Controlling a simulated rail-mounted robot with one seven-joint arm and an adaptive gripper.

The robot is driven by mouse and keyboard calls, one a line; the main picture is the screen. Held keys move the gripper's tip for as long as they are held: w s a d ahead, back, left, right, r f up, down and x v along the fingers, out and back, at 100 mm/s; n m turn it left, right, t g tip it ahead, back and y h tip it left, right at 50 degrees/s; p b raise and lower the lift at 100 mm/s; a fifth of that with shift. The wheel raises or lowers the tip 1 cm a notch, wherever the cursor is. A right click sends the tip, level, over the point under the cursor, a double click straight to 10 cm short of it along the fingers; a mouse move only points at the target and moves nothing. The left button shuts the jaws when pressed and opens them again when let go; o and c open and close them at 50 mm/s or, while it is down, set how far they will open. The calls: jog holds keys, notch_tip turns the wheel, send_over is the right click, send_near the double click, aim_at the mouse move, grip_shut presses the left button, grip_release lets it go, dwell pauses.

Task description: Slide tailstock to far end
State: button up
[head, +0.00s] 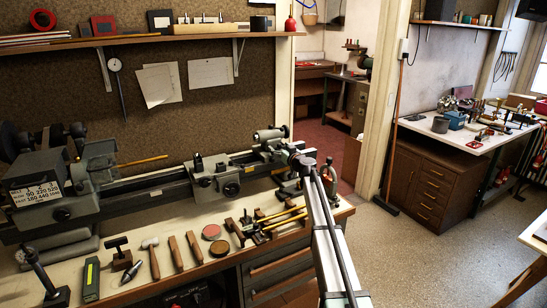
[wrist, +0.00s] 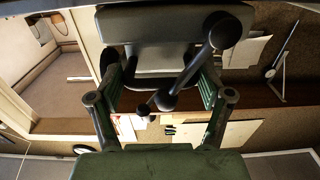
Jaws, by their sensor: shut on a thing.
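The tailstock (head: 270,143) is a dark grey casting with a pale upper barrel, standing on the right part of the lathe bed (head: 152,188). My gripper (head: 303,163) is at its right side, at the bed's right end. In the wrist view, my two fingers (wrist: 158,78) stand on either side of a dark ball-ended lever (wrist: 185,72), in front of a grey block that seems to be the tailstock's body. My gripper is shut on the tailstock; the exact contact is partly hidden. The carriage (head: 216,178) sits mid-bed, left of the tailstock.
The headstock (head: 58,190) stands at the bed's left end. Hand tools, including a mallet (head: 150,256), and brass tubes (head: 280,216) lie along the bench front. A wall shelf (head: 140,38) hangs above. A doorway and open floor (head: 395,245) lie to the right.

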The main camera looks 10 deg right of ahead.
jog(key=w+d+b, duration=0.3)
jog(key=d+b, duration=0.5)
jog(key=shift+d, duration=0.3)
jog(key=shift+r, duration=0.1)
jog(key=o, duration=1.4)
jog(key=shift+a, duration=0.1)
